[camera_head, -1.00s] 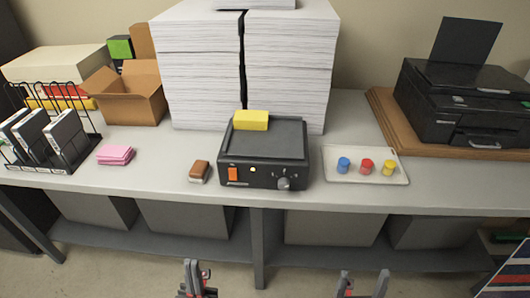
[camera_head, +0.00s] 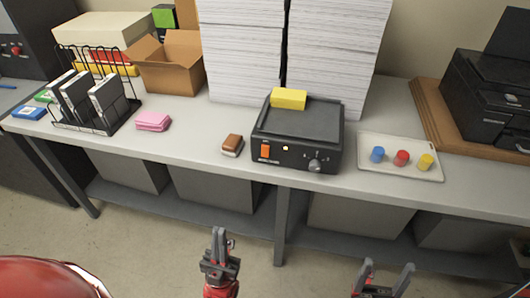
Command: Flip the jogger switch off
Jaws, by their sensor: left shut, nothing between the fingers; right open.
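The jogger (camera_head: 298,134) is a black box with a flat top tray, standing on the grey table. Its orange rocker switch (camera_head: 265,151) is on the left of the front face. A small pale light (camera_head: 285,148) and a grey knob (camera_head: 315,164) are to the right of the switch. A yellow block (camera_head: 288,98) lies on the jogger's top at the back. My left gripper (camera_head: 219,240) is shut and empty, in front of the table and below its edge. My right gripper (camera_head: 387,272) is open and empty, lower right. Both are apart from the jogger.
A brown eraser-like block (camera_head: 232,145) sits just left of the jogger. A tray (camera_head: 400,168) with blue, red and yellow pieces is to the right. Tall paper stacks (camera_head: 335,55) stand behind. Pink notes (camera_head: 153,121) and a wire rack (camera_head: 125,105) are further left.

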